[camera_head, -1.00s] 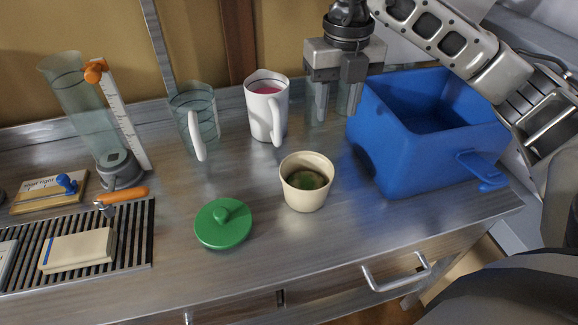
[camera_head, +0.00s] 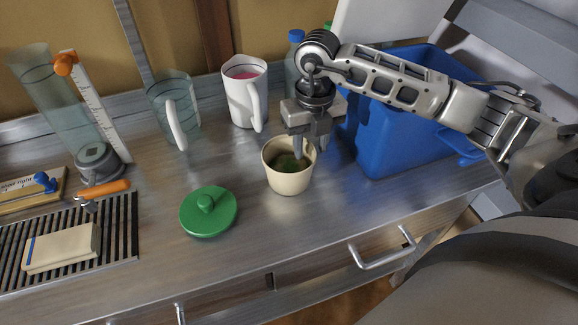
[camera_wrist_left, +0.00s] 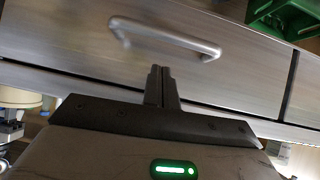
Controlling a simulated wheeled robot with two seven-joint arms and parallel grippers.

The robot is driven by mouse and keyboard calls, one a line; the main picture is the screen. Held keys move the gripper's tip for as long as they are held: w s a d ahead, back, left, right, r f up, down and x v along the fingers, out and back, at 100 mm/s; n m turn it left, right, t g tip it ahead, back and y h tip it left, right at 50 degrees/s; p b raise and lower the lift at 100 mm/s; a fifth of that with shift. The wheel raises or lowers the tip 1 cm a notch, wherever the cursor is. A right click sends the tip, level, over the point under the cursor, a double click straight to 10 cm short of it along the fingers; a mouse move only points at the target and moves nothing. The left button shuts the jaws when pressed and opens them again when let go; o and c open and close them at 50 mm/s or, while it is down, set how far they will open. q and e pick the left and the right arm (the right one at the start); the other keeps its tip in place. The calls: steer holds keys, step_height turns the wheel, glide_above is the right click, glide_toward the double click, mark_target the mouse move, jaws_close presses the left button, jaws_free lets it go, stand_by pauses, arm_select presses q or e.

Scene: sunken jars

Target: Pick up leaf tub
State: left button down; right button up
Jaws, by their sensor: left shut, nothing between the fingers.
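The leaf tub is a cream, open-topped tub (camera_head: 287,181) with dark green leaf matter (camera_head: 288,163) inside, upright on the metal bench in the head view. My right gripper (camera_head: 311,152) points down at the tub's right side. Its fingers are apart: one appears over or inside the mouth by the right rim, the other outside to the right. I cannot tell whether either touches the wall. My left gripper (camera_wrist_left: 161,84) shows in the left wrist view, shut and empty, in front of a drawer front with a bar handle (camera_wrist_left: 165,38).
A green lid (camera_head: 208,213) lies left of the tub. A white mug (camera_head: 243,103) with pink contents and a clear jug (camera_head: 172,112) stand behind. A blue bin (camera_head: 395,150) is close on the right. A slotted rack (camera_head: 120,225) lies at left.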

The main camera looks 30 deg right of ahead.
steer(key=shift+f, duration=0.65)
jaws_close()
